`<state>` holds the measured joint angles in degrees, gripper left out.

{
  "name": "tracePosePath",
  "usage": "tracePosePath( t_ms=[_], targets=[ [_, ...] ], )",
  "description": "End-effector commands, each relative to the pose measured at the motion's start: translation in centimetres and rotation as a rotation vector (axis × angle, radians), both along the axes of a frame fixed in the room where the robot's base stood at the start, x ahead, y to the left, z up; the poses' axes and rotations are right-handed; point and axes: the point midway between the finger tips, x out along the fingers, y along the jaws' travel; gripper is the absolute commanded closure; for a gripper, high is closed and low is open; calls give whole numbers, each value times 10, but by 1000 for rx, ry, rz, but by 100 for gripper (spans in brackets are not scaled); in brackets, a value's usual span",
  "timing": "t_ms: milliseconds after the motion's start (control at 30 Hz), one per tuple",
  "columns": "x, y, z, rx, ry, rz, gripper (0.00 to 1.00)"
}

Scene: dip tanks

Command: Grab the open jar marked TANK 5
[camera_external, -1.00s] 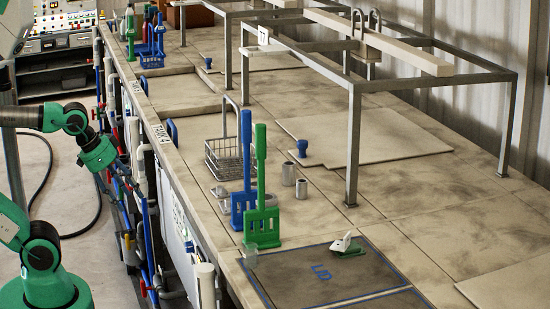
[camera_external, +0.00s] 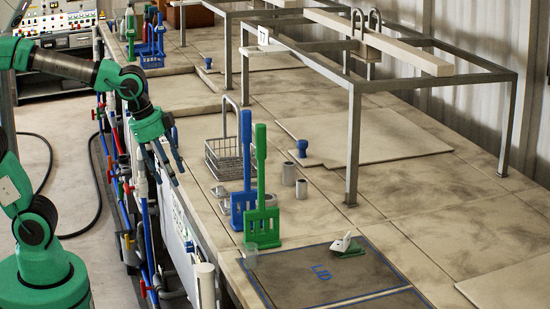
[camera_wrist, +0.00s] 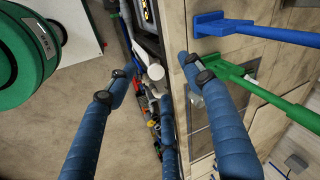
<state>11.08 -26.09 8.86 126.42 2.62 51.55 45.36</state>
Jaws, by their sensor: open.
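A small clear open jar (camera_external: 251,254) stands upright at the near edge of the bench, left of the blue-outlined LID panel and in front of the green rack. No TANK 5 mark is readable on it. My gripper (camera_external: 170,170) is open and empty in the external view, tilted down over the bench's left edge, up and left of the jar and clearly apart from it. In the wrist view my gripper's blue fingers (camera_wrist: 157,65) are spread with nothing between them.
A blue rack (camera_external: 243,205) and a green rack (camera_external: 262,228) with tall handles stand close behind the jar. A wire basket (camera_external: 228,157) and two metal cups (camera_external: 288,174) are farther back. A white and green item (camera_external: 346,246) lies on the LID panel (camera_external: 300,275). Pipes line the bench side.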

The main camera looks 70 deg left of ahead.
Motion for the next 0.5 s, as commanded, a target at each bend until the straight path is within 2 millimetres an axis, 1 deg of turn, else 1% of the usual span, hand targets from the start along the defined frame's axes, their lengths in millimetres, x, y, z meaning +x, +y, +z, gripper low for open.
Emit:
tracePosePath(
  t_ms=[33, 167, 333, 467, 500],
  targets=[
    [12, -11, 10, 29, 16, -86, 48],
    [41, -39, 19, 107, 45, -327, 48],
    [76, -79, 23, 202, 82, -646, 48],
    [99, -112, 21, 268, 109, -892, 48],
    [106, -123, 20, 287, 116, -968, 48]
  ],
)
